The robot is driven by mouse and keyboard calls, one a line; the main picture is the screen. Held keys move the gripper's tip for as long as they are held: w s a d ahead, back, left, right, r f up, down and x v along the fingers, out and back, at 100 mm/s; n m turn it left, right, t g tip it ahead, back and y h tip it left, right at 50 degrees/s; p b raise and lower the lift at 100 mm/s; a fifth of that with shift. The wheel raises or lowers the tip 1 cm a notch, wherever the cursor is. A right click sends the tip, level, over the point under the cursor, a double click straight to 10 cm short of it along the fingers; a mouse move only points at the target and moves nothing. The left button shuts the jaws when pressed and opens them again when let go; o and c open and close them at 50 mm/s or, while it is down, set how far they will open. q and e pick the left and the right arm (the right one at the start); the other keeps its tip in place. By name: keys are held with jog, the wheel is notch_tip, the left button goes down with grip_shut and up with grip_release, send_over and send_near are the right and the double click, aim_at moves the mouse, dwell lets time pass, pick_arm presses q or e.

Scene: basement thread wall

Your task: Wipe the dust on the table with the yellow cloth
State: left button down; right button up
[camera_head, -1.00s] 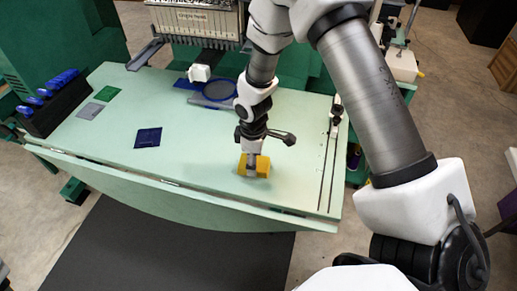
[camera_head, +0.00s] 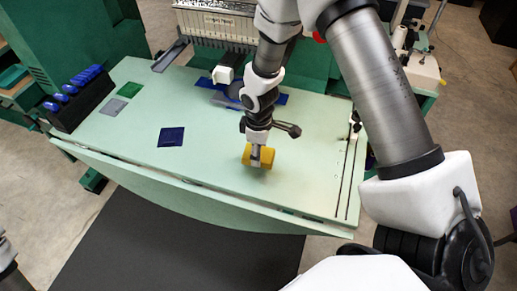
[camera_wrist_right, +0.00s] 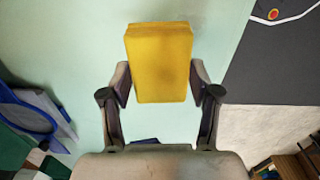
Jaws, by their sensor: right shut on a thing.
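The yellow cloth (camera_head: 247,154) is a thick folded block at the right part of the pale green table (camera_head: 215,178). My right gripper (camera_head: 257,158) is shut on it, pointing down, with the cloth at or just above the tabletop; contact is hard to tell. In the right wrist view the cloth (camera_wrist_right: 160,60) sits between the two fingers, with faint dark smudges on its face. No distinct dust patch can be made out on the table. My left gripper is not in view.
A dark blue square (camera_head: 171,137) lies left of the cloth. Green (camera_head: 129,90) and grey (camera_head: 112,107) squares and a black rack of blue-topped items (camera_head: 80,105) are farther left. An embroidery machine (camera_head: 215,25) stands behind. Bare tabletop lies between.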

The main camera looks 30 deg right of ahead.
jog(key=r+p, duration=0.2)
jog(key=shift+w+a+r, duration=0.15)
jog(key=shift+w+r, duration=0.05)
jog(key=shift+r, duration=0.2)
jog(key=shift+s+r+p, duration=0.1)
jog(key=shift+r+p, duration=0.55)
jog(key=shift+p, duration=0.05)
